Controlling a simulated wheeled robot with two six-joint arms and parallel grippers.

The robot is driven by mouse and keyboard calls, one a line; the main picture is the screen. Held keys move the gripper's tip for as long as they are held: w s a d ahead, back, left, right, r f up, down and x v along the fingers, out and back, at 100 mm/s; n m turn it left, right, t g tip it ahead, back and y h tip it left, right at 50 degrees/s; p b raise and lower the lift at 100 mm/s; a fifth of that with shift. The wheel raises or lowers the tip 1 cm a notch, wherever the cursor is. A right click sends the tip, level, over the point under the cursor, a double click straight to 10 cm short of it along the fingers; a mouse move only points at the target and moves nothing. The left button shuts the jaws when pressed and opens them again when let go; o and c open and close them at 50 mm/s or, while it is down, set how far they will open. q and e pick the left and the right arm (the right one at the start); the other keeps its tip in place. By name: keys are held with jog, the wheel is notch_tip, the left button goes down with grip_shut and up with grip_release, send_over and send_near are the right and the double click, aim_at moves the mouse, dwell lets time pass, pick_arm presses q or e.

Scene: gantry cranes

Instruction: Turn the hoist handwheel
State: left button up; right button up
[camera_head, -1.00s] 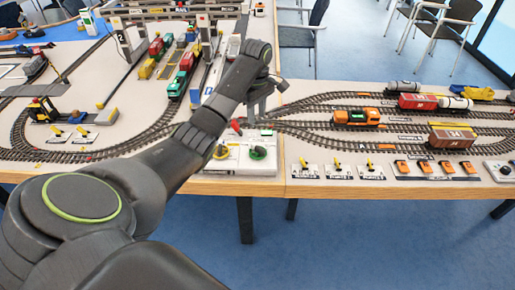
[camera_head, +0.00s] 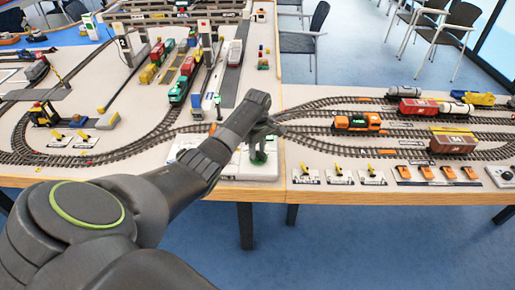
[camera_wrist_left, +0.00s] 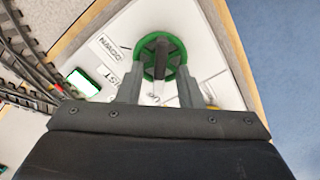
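The green hoist handwheel (camera_wrist_left: 146,44) has a dark upright handle on it and sits on a white panel (camera_wrist_left: 205,58) marked HOIST and DOWN. In the head view the handwheel (camera_head: 258,158) shows partly, just below my gripper. My left gripper (camera_wrist_left: 160,82) is open, its fingers apart on either side of the wheel's near part in the wrist view. In the head view the left gripper (camera_head: 264,141) points down over the wheel. I cannot tell whether the fingers touch it. My right gripper is out of view.
A green-framed white display (camera_wrist_left: 83,82) lies left of the wheel. Model railway tracks (camera_head: 100,155) and an orange locomotive (camera_head: 356,122) flank the panel. Small yellow levers (camera_head: 338,170) stand to the right. The table's front edge (camera_head: 240,193) is close to the wheel.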

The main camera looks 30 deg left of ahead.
pick_arm(q)
jog(key=shift+c, duration=0.4)
grip_shut()
